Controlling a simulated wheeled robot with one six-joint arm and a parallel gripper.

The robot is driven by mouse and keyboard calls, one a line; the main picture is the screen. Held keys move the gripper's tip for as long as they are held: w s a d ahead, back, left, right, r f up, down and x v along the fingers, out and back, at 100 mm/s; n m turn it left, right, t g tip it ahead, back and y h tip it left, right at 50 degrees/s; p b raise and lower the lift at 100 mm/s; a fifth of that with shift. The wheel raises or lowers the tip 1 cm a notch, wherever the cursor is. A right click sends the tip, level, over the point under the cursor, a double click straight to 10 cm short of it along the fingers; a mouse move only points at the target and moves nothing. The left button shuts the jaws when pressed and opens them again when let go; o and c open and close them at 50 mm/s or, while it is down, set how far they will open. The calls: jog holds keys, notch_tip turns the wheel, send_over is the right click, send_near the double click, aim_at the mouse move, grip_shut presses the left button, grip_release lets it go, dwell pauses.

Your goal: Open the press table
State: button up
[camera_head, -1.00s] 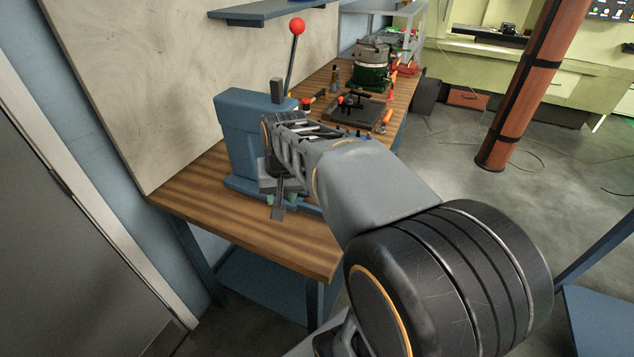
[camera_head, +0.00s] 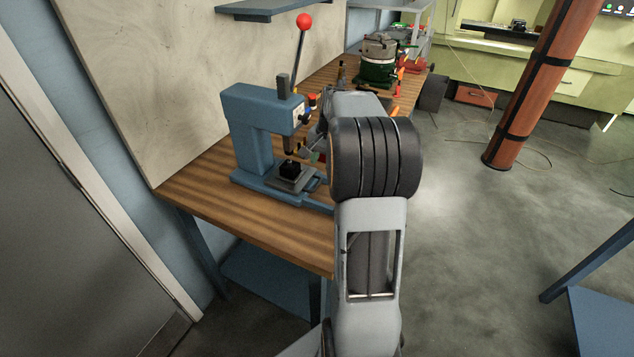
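The blue arbor press (camera_head: 249,130) stands on the wooden workbench. Its lever with a red ball knob (camera_head: 304,21) points up. The grey press table (camera_head: 293,184) sits low at the front of the press, with a small black block (camera_head: 289,169) on it under the ram. My arm stands just to the right of the press. What seems to be part of my gripper (camera_head: 314,149) shows as a small grey piece right of the ram, above the press table. The rest is hidden behind my arm, so I cannot tell if it is open or touching anything.
The wooden bench (camera_head: 235,211) is clear at its front left. A green and grey machine (camera_head: 377,62) stands farther back on it. A blue shelf (camera_head: 269,8) hangs above. A brown pillar (camera_head: 530,87) stands right, with open floor around it.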

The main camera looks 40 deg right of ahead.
aim_at(317, 185)
jog(key=f, duration=0.3)
jog(key=w+f, duration=0.1)
jog(key=f, duration=0.5)
jog(key=shift+w+a, duration=0.2)
jog(key=shift+a, duration=0.2)
grip_shut()
